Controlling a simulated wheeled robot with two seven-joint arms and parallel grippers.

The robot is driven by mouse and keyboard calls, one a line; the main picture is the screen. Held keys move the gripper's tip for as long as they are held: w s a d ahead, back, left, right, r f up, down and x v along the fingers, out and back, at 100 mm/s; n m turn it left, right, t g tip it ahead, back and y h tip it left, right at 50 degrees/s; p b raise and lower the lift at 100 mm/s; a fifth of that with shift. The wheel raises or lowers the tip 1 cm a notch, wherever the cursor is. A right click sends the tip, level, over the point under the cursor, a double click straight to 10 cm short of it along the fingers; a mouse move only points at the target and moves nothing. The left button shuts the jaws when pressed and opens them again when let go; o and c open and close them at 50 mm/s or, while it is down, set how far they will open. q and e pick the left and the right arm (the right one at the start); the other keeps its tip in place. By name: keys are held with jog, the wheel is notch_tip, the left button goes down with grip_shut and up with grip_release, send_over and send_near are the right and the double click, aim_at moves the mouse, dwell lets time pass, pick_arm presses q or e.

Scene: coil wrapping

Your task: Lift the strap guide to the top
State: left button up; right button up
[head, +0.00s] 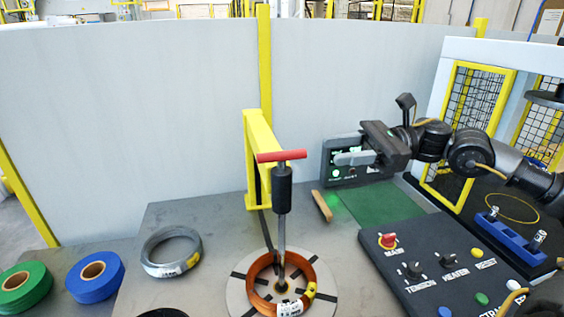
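What I take for the strap guide is the red T-handle (281,156) with a dark cylinder (282,190) under it, on an upright metal rod. The rod stands in the middle of a copper-coloured coil (263,276) on a round grey plate (238,296). My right gripper (362,152) reaches in from the right and points left, in front of a dark box with a green light. It is well to the right of the red handle and apart from it. Its finger gap does not show clearly. My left gripper is not in view.
A yellow post (258,160) stands behind the handle. A dark control panel (440,262) with knobs and a red button is at right. A grey coil (171,251), a blue roll (95,277) and a green roll (24,287) lie at left. A wooden strip (322,206) lies near the dark box (340,176).

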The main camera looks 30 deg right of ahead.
aim_at(285, 156)
jog(key=p+x, duration=1)
jog(key=shift+r, duration=0.25)
jog(key=shift+a+f, duration=0.2)
jog(key=shift+a, duration=0.3)
jog(key=shift+w, duration=0.1)
jog(key=shift+c, duration=0.5)
grip_shut()
